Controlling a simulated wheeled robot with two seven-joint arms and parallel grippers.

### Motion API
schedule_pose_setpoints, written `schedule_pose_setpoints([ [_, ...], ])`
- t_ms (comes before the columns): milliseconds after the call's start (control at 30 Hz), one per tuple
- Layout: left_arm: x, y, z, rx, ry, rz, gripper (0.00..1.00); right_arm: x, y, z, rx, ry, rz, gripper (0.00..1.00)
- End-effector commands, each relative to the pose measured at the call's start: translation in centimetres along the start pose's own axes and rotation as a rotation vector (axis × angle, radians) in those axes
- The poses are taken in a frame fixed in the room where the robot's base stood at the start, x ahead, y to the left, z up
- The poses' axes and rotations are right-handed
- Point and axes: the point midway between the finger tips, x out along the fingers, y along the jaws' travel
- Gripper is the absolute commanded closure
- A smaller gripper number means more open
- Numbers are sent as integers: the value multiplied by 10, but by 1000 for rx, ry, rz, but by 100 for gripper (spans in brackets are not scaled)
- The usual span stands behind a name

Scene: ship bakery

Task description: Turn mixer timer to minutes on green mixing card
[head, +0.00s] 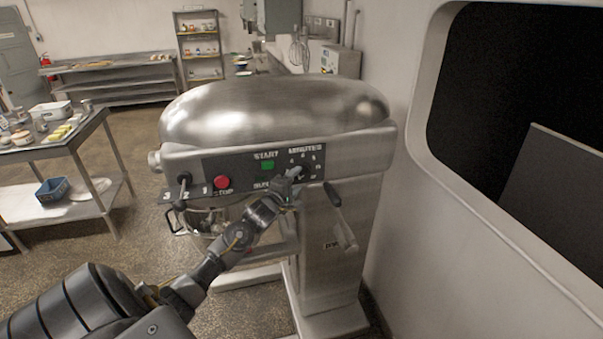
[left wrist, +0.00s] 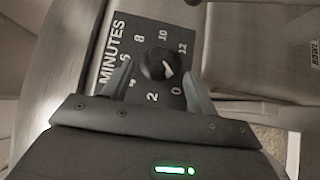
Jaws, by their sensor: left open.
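The mixer (head: 275,110) stands in front of me with its dark control panel facing me. Its minutes timer is a black knob (left wrist: 153,64) on a black plate marked 0 to 12, and its white pointer is towards the 0. In the head view the timer plate (head: 312,160) is partly covered by my left gripper (head: 289,178). In the left wrist view my left gripper (left wrist: 158,72) is open, with one finger on each side of the knob; I cannot tell whether they touch it. I see no green mixing card. My right gripper is not in view.
The panel also carries a green start button (head: 267,165), a red stop button (head: 221,182) and a lever (head: 182,191) at left. A handle (head: 341,216) hangs right of the timer. A wall with a dark window is close at right. A steel table (head: 72,143) stands at left.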

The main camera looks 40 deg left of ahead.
Motion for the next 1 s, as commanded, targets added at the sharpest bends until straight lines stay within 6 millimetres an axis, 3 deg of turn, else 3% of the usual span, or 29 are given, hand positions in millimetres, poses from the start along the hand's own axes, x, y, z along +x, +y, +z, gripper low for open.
schedule_pose_setpoints([
  [100,19,3,0,0,1,0,42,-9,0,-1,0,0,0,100],
  [300,35,1,0,1,1,0,42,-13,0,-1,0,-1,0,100],
  [667,39,-1,0,1,0,0,43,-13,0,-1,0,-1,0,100],
  [1000,39,-1,0,1,0,-1,86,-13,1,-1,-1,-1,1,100],
])
